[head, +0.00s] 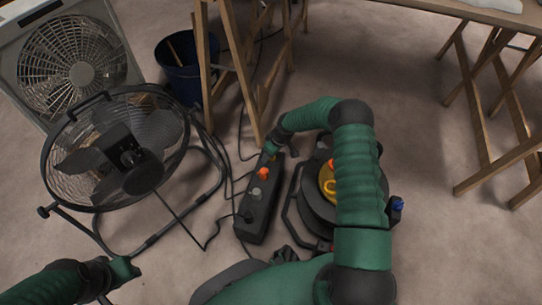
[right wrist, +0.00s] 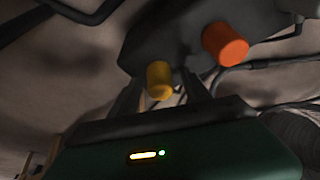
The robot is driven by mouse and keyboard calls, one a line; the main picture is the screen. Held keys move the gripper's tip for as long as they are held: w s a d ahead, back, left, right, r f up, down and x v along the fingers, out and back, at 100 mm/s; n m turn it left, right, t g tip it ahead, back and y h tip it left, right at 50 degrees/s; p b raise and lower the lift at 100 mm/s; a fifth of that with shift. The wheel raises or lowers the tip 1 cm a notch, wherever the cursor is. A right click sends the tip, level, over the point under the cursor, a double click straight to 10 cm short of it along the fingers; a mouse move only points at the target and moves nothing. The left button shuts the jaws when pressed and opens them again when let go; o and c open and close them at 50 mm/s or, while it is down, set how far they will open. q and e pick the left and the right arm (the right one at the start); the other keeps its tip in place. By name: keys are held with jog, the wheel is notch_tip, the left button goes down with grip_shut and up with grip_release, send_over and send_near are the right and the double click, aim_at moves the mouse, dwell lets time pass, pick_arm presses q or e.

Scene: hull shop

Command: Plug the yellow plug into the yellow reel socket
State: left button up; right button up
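The yellow plug (right wrist: 160,80) stands in a dark power strip (head: 252,222), at the strip's far end. My right gripper (right wrist: 163,92) is at this plug, with one dark finger on either side and a gap visible, so it looks open. In the head view my right gripper (head: 272,150) hides most of the plug. The cable reel (head: 309,213) stands right of the strip, with a yellow centre (head: 327,182). My right arm covers much of it, and I cannot make out the yellow socket. My left gripper (head: 122,270) is low at the left, away from these things; its fingers are unclear.
An orange plug (head: 264,173) sits beside the yellow one, with a grey-green plug (head: 256,192) nearer. A blue piece (head: 397,204) shows at the reel's right. A black fan (head: 125,150), box fan (head: 75,62), bucket (head: 180,72) and wooden trestles (head: 232,75) stand around. Cables cross the floor.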

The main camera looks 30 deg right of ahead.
grip_shut()
jog(key=shift+r, duration=0.1)
notch_tip(320, 180, up, 10)
jog(key=p, duration=0.7)
